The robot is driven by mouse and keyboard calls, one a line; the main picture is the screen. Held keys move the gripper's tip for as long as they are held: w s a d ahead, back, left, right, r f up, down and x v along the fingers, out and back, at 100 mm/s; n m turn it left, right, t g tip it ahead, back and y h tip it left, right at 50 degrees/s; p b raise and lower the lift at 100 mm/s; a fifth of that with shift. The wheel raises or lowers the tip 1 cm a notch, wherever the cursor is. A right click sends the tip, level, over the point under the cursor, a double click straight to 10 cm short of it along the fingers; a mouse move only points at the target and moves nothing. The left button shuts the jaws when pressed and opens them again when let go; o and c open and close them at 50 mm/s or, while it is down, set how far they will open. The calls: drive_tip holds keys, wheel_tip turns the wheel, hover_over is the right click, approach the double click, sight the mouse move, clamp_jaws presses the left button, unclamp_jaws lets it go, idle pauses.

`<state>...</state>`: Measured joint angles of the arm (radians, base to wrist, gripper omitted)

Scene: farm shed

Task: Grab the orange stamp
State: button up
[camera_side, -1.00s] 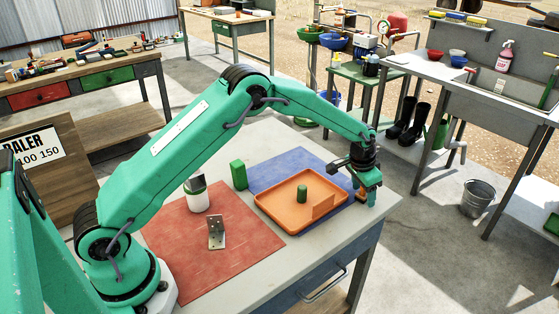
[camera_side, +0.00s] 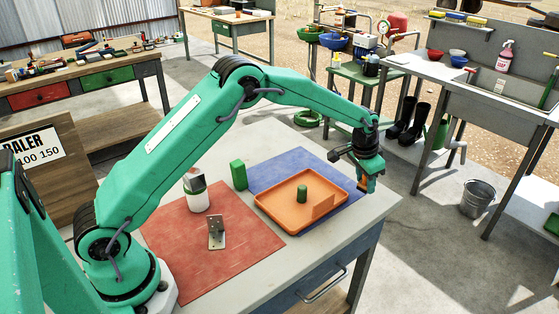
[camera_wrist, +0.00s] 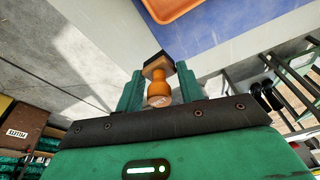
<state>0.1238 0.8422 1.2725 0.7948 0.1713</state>
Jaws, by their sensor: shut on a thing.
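The orange stamp (camera_wrist: 158,88) is between the two green fingers of my gripper (camera_wrist: 160,92) in the wrist view. It has a rounded handle and a dark, squarish base. My gripper is shut on it. In the side view my gripper (camera_side: 367,183) is beyond the right end of the orange tray, near the table's right edge. Only a small orange part of the stamp (camera_side: 363,184) shows there, the rest being hidden by the fingers. I cannot tell how far its base is from the table.
The orange tray (camera_side: 275,212) holds a green cylinder (camera_side: 302,194) and an orange block (camera_side: 323,206). It lies partly on a blue mat (camera_side: 270,174). A green block (camera_side: 239,175), a white-and-dark container (camera_side: 199,200) and a metal bracket (camera_side: 216,232) stand to the left. A red mat (camera_side: 180,240) lies there.

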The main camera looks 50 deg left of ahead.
drive_tip(key=s+d+r, duration=0.7)
drive_tip(key=d, duration=0.2)
drive_tip(key=shift+d+r, duration=0.1)
idle(0.4)
drive_tip(key=shift+s, duration=0.15)
